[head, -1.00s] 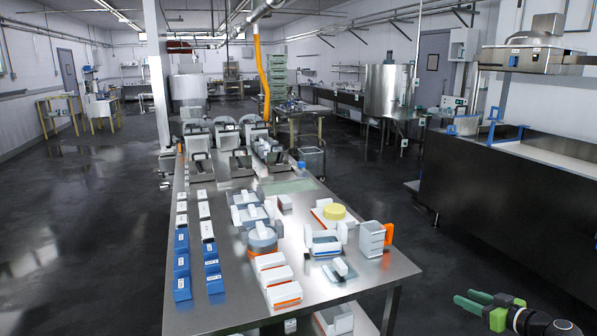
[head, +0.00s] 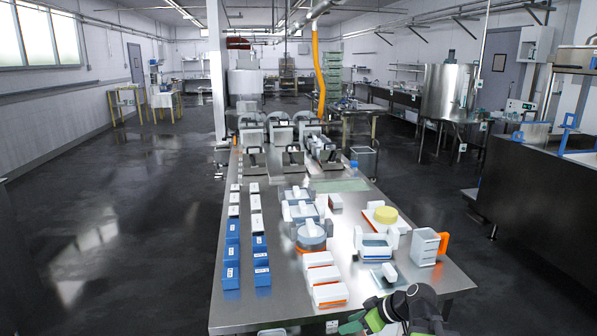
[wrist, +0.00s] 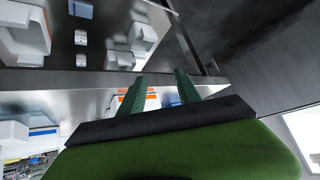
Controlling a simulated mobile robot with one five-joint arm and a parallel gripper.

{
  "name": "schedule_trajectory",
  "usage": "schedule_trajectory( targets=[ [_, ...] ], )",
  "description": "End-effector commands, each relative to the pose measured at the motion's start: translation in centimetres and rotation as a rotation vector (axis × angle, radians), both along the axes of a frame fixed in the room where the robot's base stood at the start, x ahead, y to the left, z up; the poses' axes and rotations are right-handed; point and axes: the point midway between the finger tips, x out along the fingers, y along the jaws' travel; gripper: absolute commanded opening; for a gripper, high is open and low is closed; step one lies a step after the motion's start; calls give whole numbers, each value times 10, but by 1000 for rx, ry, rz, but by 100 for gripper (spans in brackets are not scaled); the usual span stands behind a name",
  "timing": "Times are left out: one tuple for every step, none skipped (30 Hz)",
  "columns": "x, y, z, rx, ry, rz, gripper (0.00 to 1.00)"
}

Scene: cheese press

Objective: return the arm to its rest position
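My gripper (head: 352,324) is at the bottom of the head view, in front of the near edge of the steel table (head: 452,281), partly cut off by the frame. My arm's dark and green wrist shows just right of it. In the wrist view, the two green fingers of my gripper (wrist: 160,88) stand apart with nothing held between them.
On the table stand blue boxes (head: 231,272), white blocks (head: 329,294), a yellow cheese round (head: 386,214) and a white jug with an orange handle (head: 425,246). A dark counter (head: 530,190) stands at the right. The floor on the left (head: 120,220) is clear.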

Motion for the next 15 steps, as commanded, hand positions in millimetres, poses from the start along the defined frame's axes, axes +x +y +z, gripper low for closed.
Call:
schedule_trajectory(
  targets=[
    [-8,23,-10,-38,61,18,40],
    [-14,34,-16,-64,102,16,40],
    [-22,45,-25,-103,160,8,40],
    [-27,52,-31,-136,202,-5,40],
    [-34,57,-37,-173,246,-25,40],
    [-41,59,-44,-221,302,-67,40],
    [-46,57,-49,-257,341,-105,40],
    [-51,54,-52,-289,376,-148,40],
    [-55,45,-57,-329,419,-214,40],
    [-59,36,-59,-357,450,-272,40],
    [-61,26,-61,-382,477,-332,40],
    [-65,14,-63,-411,513,-413,40],
    [-68,5,-64,-431,536,-474,40],
    [-71,-2,-64,-448,557,-535,40],
    [-74,-10,-65,-463,584,-616,40]
  ],
)
